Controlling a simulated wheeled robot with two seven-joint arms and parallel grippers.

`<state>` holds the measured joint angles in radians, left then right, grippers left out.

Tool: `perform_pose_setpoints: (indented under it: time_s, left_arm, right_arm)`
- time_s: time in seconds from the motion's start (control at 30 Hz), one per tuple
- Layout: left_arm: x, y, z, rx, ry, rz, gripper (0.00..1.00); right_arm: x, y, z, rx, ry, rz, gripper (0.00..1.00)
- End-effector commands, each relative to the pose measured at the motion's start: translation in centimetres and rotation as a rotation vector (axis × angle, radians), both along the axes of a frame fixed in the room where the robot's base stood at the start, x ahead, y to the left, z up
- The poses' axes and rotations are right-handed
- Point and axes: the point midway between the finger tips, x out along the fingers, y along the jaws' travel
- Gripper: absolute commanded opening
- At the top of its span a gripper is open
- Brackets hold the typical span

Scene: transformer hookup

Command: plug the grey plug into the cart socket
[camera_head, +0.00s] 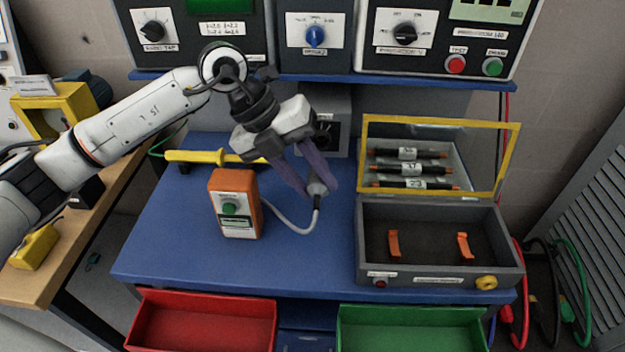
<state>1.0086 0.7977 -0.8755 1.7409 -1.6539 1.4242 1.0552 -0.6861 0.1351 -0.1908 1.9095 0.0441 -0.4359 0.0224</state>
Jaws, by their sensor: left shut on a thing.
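My left gripper (314,186) reaches in from the left over the blue cart and is shut on the grey plug (319,188). The plug is held above the cart top, and a grey cord (296,231) runs down from it to an orange box (237,204) with a green knob. A grey box with a dark front (326,138) stands at the back of the cart, behind the gripper and partly hidden by it. It may carry the cart socket, but the socket opening cannot be made out clearly. My right gripper is not in view.
An open grey case (436,270) with a yellow-framed lid (440,122) stands at the right. A yellow-handled tool (195,156) lies at the back left. Instrument boxes stand on the blue shelf (330,77) above. Red (200,293) and green (410,314) bins sit in front.

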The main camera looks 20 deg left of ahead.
Motion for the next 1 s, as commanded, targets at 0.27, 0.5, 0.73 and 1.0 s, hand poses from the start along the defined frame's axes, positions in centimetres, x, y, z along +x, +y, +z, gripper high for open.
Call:
perform_pose_setpoints:
  time_s: [0.27,0.5,0.73,1.0]
  left_arm:
    - [2.5,0.7,0.1,-0.002,-0.001,0.001,0.12]
    - [4.5,1.2,0.1,-0.001,-0.001,0.001,0.12]
    - [5.3,1.5,0.0,0.000,0.000,-0.001,0.12]
    - [5.4,1.5,0.1,0.000,0.000,-0.001,0.12]
  right_arm:
    - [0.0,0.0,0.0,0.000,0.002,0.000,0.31]
    - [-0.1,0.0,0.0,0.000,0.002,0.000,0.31]
    - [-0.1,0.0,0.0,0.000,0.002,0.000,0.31]
    - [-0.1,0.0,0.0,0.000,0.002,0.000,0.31]
